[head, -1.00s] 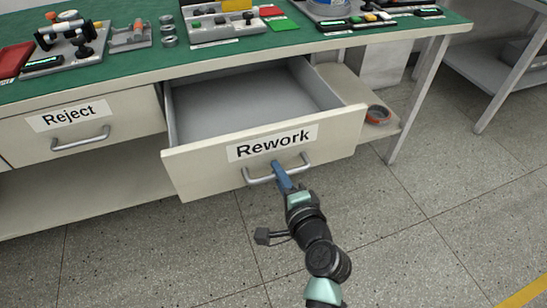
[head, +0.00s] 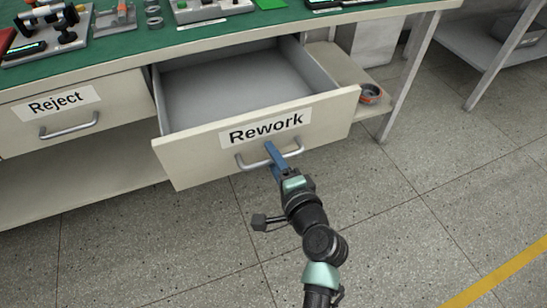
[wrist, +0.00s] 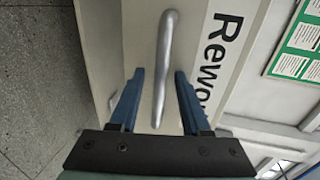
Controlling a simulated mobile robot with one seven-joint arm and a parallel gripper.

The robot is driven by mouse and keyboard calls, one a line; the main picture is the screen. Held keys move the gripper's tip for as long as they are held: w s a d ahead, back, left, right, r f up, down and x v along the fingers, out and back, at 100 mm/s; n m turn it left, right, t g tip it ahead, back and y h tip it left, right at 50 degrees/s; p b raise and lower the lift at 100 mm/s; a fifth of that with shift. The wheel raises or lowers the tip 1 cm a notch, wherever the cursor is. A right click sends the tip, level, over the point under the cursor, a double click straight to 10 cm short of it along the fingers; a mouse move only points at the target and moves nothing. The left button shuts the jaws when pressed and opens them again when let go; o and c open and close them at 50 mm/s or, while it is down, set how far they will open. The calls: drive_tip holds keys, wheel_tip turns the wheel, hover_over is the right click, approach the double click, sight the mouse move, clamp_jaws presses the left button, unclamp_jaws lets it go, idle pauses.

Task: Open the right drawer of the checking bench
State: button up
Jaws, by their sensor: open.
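The right drawer (head: 200,146), labelled "Rework", is pulled well out of the bench, and its grey inside (head: 235,88) shows empty. Its metal bar handle (head: 252,164) is on the front, below the label. My gripper (head: 271,150) is at the handle. In the wrist view its two blue fingers (wrist: 157,75) are open, one on each side of the handle bar (wrist: 164,62), with visible gaps to it. The left drawer (head: 75,110), labelled "Reject", is shut.
The green bench top (head: 130,42) carries fixtures and small parts along the back. A roll of orange tape (head: 370,93) lies on the low shelf right of the drawer. A bench leg (head: 408,75) stands to the right. The floor (head: 150,240) in front is clear.

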drive_tip(key=p+v, duration=0.2)
drive_tip(key=v, duration=1.1)
